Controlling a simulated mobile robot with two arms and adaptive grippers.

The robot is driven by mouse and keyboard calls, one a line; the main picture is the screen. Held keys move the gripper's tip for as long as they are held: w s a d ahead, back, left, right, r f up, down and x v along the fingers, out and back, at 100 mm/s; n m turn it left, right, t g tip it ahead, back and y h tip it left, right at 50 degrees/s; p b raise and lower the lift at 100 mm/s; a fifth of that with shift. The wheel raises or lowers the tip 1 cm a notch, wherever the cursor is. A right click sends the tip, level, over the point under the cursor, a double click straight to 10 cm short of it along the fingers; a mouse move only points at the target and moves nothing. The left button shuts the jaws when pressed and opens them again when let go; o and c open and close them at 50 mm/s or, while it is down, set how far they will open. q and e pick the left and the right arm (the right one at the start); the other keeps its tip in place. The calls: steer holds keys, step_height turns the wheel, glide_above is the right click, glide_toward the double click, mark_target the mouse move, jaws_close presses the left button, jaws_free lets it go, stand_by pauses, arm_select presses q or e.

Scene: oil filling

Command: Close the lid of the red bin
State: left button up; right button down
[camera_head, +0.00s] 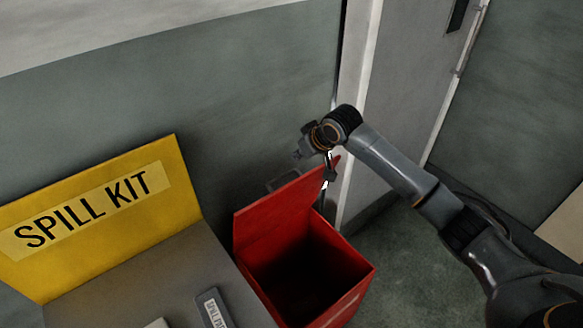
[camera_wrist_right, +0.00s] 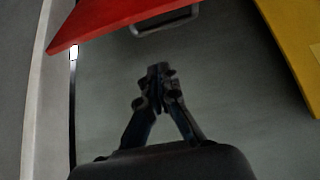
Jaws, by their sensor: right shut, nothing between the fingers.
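The red bin (camera_head: 345,265) stands on the floor near the wall, with its dark inside showing. Its red lid (camera_head: 275,217) is raised at the back of the bin and leans toward the wall. A grey handle (camera_head: 283,181) sits at the lid's upper edge. My right gripper (camera_head: 299,154) is shut and empty, above and behind the lid's top edge, close to the wall. In the right wrist view the gripper (camera_wrist_right: 159,72) points at the grey wall, with the lid (camera_wrist_right: 115,20) and handle (camera_wrist_right: 165,20) just beyond the fingertips. My left gripper is not in view.
A yellow spill kit box (camera_head: 100,220) with its lid up stands left of the bin, with a grey top (camera_head: 165,275) holding small items. A door frame (camera_head: 357,90) and grey door are behind my right arm. Floor right of the bin is clear.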

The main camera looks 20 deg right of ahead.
mark_target(296, 180)
steer(key=f+p, duration=0.1)
steer(key=f, duration=0.1)
steer(key=w+f+p, duration=0.1)
steer(key=f, duration=0.2)
steer(key=w+f+p, duration=0.1)
steer(key=f, duration=0.1)
steer(key=shift+a+f+p, duration=0.3)
steer(key=shift+a, duration=0.05)
steer(key=shift+s+d+f, duration=0.15)
steer(key=shift+s, duration=0.3)
steer(key=shift+f, duration=0.15)
steer(key=shift+f, duration=0.1)
